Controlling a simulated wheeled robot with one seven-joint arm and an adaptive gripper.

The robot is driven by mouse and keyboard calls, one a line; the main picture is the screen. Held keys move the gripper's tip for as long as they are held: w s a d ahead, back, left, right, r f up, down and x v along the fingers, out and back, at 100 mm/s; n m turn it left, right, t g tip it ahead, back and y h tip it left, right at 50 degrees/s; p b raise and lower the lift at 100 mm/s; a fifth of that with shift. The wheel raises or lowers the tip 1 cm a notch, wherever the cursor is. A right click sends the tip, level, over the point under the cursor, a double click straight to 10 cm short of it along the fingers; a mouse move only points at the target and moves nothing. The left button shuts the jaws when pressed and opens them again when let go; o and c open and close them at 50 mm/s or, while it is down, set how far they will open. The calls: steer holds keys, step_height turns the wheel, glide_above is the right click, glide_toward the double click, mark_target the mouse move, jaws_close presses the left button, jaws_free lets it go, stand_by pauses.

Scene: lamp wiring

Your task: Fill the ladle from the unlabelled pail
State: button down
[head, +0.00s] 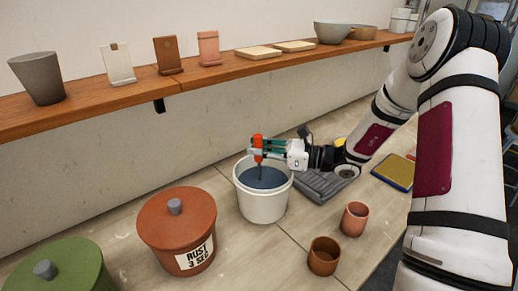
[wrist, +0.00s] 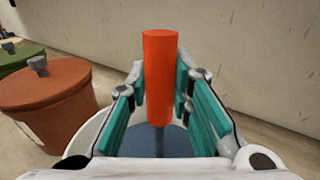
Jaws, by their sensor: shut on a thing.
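An open white pail (head: 263,205) with no label in view stands on the bench, holding dark blue-grey liquid (head: 262,178). My gripper (head: 258,152) is over the pail, shut on the orange handle of the ladle (head: 258,142). The handle is upright, and its thin dark shaft runs down to the liquid. The ladle's bowl is not visible, so I cannot tell how full it is. In the wrist view the orange handle (wrist: 160,75) stands between the teal fingers, with the pail's rim (wrist: 98,128) and liquid (wrist: 150,142) below.
A lidded rust-red pail (head: 177,228) labelled "RUST 3 SEC" and a lidded green pail (head: 60,268) stand to the left. Two small cups, pink (head: 354,219) and brown (head: 323,256), stand at right. A grey ribbed tray (head: 322,186) lies behind. A wooden shelf (head: 210,72) runs above.

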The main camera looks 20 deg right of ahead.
steer(key=shift+r+p, duration=2.45)
steer(key=shift+r, duration=3.2)
steer(key=shift+r+p, duration=0.65)
steer(key=shift+r, duration=0.85)
steer(key=shift+s+f, duration=0.1)
